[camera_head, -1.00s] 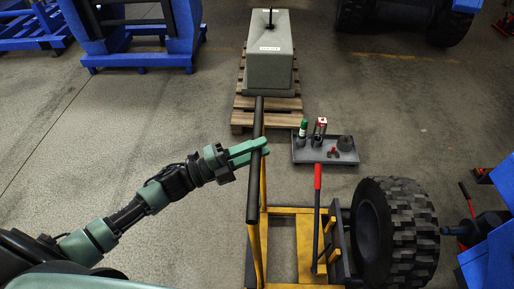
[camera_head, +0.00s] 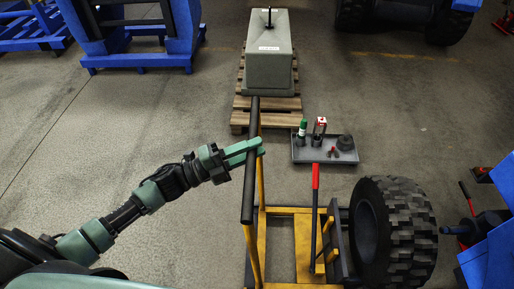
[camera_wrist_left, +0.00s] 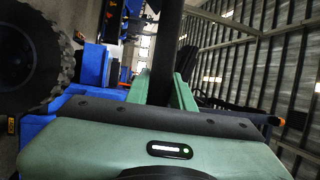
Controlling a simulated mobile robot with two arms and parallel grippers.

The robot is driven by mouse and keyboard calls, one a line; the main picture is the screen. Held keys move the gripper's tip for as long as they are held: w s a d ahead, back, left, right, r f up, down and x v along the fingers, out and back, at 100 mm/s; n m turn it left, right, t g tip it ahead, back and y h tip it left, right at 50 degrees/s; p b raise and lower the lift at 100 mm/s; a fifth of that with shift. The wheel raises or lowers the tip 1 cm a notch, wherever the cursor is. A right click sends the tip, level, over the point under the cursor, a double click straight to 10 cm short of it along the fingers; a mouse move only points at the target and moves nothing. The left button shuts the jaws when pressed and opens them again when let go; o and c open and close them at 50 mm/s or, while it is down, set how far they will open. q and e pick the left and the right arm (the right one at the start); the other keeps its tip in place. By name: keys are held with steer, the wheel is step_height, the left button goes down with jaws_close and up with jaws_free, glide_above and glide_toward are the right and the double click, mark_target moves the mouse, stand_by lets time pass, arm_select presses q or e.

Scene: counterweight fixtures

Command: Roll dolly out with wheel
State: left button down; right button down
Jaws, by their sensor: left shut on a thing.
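The yellow dolly (camera_head: 300,212) stands on the floor at the bottom centre of the head view. Its long black push bar (camera_head: 249,185) runs up along its left side. A large black wheel (camera_head: 405,230) with a chunky tread is upright at the dolly's right side. My left gripper (camera_head: 257,147) is shut on the push bar, with its green fingers around it. The bar also shows between the fingers in the left wrist view (camera_wrist_left: 166,50). A lever with a red grip (camera_head: 315,176) rises from the dolly. My right gripper is not in view.
A grey counterweight block (camera_head: 268,60) sits on a wooden pallet (camera_head: 241,115) beyond the bar. A grey tray (camera_head: 310,156) with cans and small parts lies beyond the dolly. A blue machine (camera_head: 490,255) stands close at the right. Open floor lies at left.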

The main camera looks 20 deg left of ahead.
arm_select(q)
steer(key=shift+s+a, duration=0.15)
steer(key=shift+a, duration=0.3)
steer(key=c, duration=1.4)
jaws_free()
steer(key=shift+o, duration=1)
steer(key=shift+d, duration=0.15)
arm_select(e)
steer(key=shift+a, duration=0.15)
arm_select(q)
steer(key=v, duration=0.7)
steer(key=shift+s+a, duration=0.2)
steer(key=shift+a, duration=0.1)
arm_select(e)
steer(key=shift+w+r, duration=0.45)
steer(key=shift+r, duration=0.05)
arm_select(q)
steer(key=shift+f, duration=0.15)
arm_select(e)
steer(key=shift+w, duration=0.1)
